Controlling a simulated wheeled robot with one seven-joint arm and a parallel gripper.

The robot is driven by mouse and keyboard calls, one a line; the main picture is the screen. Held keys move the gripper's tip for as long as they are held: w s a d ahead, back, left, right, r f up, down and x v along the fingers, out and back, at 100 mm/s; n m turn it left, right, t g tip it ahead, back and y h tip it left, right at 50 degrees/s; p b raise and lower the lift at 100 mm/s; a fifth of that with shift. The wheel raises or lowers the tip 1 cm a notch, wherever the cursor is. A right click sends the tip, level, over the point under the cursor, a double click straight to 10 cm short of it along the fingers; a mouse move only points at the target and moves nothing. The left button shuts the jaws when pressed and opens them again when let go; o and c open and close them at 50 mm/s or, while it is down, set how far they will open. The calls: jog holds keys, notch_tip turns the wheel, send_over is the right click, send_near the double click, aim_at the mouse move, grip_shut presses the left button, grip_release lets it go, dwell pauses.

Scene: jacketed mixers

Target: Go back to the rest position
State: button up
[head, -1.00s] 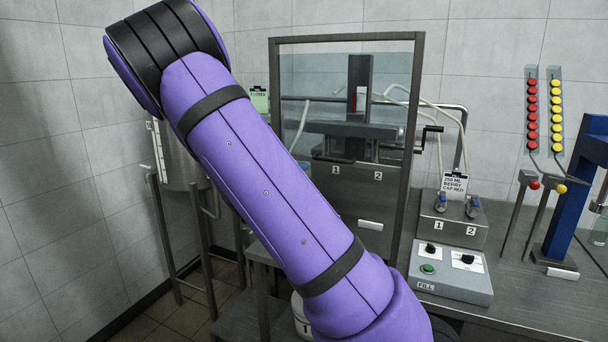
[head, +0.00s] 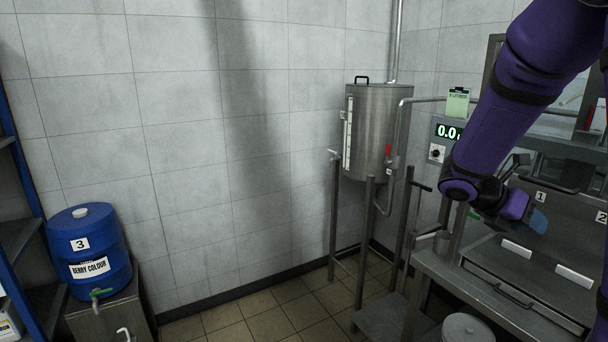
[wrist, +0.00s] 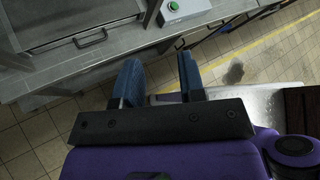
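My purple arm (head: 505,100) comes down from the top right of the head view, bent at a black joint. My gripper (head: 537,220) is at its end, in front of the steel bench unit at the right. In the wrist view, the two blue fingers of my gripper (wrist: 160,70) stand apart with nothing between them. The bench and the tiled floor show beyond the fingers, and no object is held.
A steel tank (head: 378,130) on a stand is at the middle right. A blue drum (head: 90,250) labelled 3 stands at the left beside blue shelving. The bench (head: 510,305) fills the lower right. Some tiled floor (head: 270,318) is clear.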

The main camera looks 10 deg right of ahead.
jog(key=s+a+r+m+t+y, duration=0.4)
jog(key=s+a+m, duration=0.4)
jog(key=a+m, duration=0.2)
jog(key=s+a+r+m+t+y, duration=0.4)
jog(key=s+a+r+m+y, duration=0.2)
jog(key=a+m, duration=0.5)
jog(key=shift+s+a+y, duration=0.15)
jog(key=shift+s+y, duration=0.55)
jog(key=shift+s, duration=0.25)
jog(key=shift+r, duration=0.1)
dwell(0.7)
